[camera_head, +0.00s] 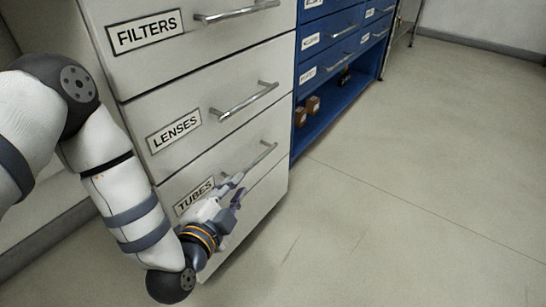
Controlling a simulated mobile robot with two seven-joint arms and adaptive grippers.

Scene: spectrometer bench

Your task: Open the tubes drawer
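The tubes drawer (175,190) is the low drawer of the pale cabinet, marked by a black-framed TUBES label (194,195). Its front looks flush with the drawer above, so it looks closed. Its silver bar handle (266,152) runs along the front; its left part is hidden by my gripper. My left gripper (242,184) is in front of this drawer, at the left part of the handle. Its fingers look apart, with nothing clearly held between them. Whether they touch the handle is not clear. My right gripper is out of view.
The lenses drawer (160,104) and filters drawer (118,66) are above, both closed, with protruding bar handles. A blue cabinet (325,118) stands to the right, with small brown items (306,109) on its low shelf. The floor (400,190) to the right is clear.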

